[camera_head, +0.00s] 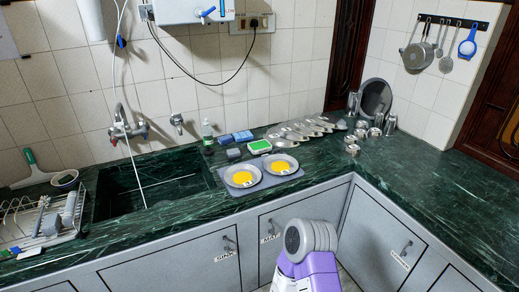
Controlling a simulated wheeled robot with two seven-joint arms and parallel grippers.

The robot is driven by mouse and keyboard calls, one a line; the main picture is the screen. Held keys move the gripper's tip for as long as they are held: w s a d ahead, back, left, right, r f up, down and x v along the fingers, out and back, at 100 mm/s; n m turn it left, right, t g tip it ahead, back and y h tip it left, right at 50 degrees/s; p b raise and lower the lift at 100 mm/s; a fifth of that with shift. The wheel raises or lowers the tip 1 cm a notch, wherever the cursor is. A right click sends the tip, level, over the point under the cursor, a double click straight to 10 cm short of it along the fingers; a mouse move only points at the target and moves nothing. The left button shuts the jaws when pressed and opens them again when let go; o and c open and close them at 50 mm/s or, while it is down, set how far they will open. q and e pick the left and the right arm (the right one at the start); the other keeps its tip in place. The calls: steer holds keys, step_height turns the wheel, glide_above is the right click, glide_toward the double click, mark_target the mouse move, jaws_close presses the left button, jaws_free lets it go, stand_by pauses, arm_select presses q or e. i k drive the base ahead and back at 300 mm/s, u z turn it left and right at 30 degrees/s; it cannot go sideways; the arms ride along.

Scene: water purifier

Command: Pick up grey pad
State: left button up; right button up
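A small dark grey pad (233,153) lies on the green marble counter, behind the two plates and left of a green and white sponge (259,146). A flat grey mat (240,188) lies under the plates, nearer the front edge. I cannot tell for sure which of the two is the grey pad; the small block fits best. Neither of my grippers shows. Only a purple and grey part of my own body is visible at the bottom, in front of the cabinets and apart from the counter.
Two metal plates (281,164) with yellow centres sit on the mat. Blue sponges (243,136) and a soap bottle (207,133) stand behind. The sink (150,190) and dish rack (40,222) are left; several metal utensils (300,130) lie right.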

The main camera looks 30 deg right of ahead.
mark_target(232, 154)
steer(key=z, duration=1.9)
steer(key=i, duration=1.85)
steer(key=u, duration=1.85)
